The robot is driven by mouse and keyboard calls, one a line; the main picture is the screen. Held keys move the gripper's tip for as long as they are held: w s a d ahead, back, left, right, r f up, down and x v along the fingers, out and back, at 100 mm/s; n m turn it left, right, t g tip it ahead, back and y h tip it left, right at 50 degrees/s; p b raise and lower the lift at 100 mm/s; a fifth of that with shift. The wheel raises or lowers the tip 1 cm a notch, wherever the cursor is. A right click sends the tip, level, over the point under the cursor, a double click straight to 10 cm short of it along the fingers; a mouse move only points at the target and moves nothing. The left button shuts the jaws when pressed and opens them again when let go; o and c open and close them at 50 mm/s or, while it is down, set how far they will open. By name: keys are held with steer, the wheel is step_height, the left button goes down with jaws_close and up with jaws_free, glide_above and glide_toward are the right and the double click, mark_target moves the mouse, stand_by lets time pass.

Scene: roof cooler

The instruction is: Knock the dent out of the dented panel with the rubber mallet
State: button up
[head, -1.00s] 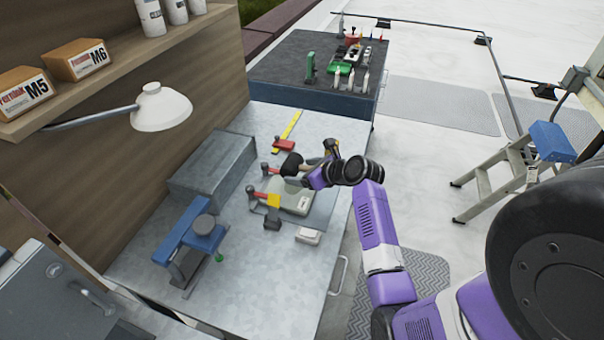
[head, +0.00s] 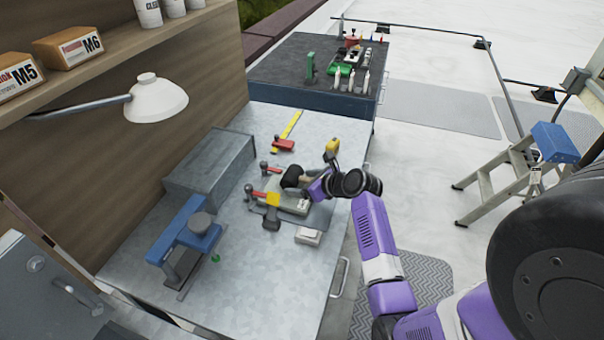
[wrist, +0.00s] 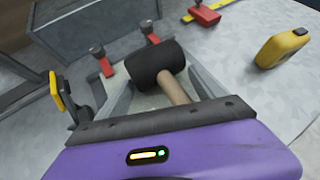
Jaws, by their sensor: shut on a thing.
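The rubber mallet has a black head (head: 291,177) and a pale wooden handle. In the wrist view its head (wrist: 156,62) lies ahead of my gripper, with the handle (wrist: 174,88) running back between the jaws. My gripper (head: 311,185) is shut on the handle. The grey-green panel (head: 297,206) lies on the bench below the mallet and is partly hidden by it and my gripper. I cannot make out the dent, nor whether the mallet head touches the panel.
Red clamps (head: 266,169) stand at the panel's left side, and a yellow-and-black tool (head: 272,212) is at its front. A yellow tape measure (head: 332,147) sits behind. A grey box (head: 210,160) and blue vise-like tool (head: 187,235) stand left. The bench front (head: 265,285) is clear.

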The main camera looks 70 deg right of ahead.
mark_target(295, 173)
steer(key=shift+r+p, duration=2.15)
steer(key=shift+p, duration=0.45)
steer(key=shift+r+b, duration=0.3)
steer(key=shift+r, duration=0.35)
steer(key=shift+r, duration=0.1)
steer(key=shift+r, duration=1.55)
step_height(295, 173, down, 10)
steer(key=b, duration=0.5)
step_height(295, 173, up, 5)
steer(key=p, duration=0.5)
steer(key=shift+r, duration=0.85)
